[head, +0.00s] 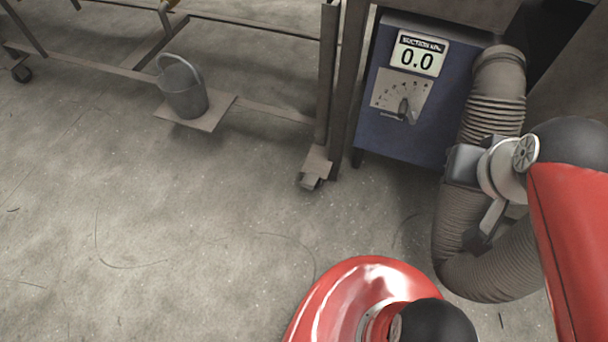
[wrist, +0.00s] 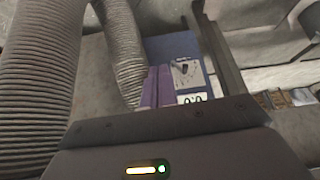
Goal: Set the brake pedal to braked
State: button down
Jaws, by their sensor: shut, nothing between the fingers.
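The brake pedal looks to be the small tan piece (head: 318,160) at the foot of the frame's near leg, above a small caster (head: 312,182). It is too small in the head view to tell its setting, and I cannot make it out in the wrist view. My gripper (wrist: 158,70) shows its two fingers side by side in the wrist view, shut and empty. In the head view its dark body (head: 463,163) is in front of the ribbed hose, to the right of the pedal and apart from it. Its fingertips are hard to make out there.
A blue cabinet (head: 385,135) has a dial (head: 404,105) and a display (head: 417,58) reading 0.0. The thick ribbed hose (head: 495,95) curves down beside it. A grey bucket (head: 181,92) stands on a low plate (head: 218,115). The floor in front is clear.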

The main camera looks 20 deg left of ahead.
jog(key=w+a+f+g+y+b, duration=0.1)
jog(key=w+a+f+g+b, duration=0.1)
jog(key=w+a+f+b, duration=0.5)
jog(key=g+h+b, duration=0.1)
jog(key=g+b, duration=0.1)
jog(key=b, duration=0.2)
send_over(307, 183)
notch_tip(307, 183, down, 26)
jog(key=shift+a+f+m, duration=0.1)
jog(key=shift+f+m, duration=0.1)
jog(key=shift+m, duration=0.2)
jog(key=f+b, duration=0.2)
jog(key=f, duration=1)
jog(key=shift+w+f+b, duration=0.2)
jog(key=shift+b, duration=0.1)
jog(key=shift+s+f, duration=0.3)
jog(key=shift+f, duration=0.35)
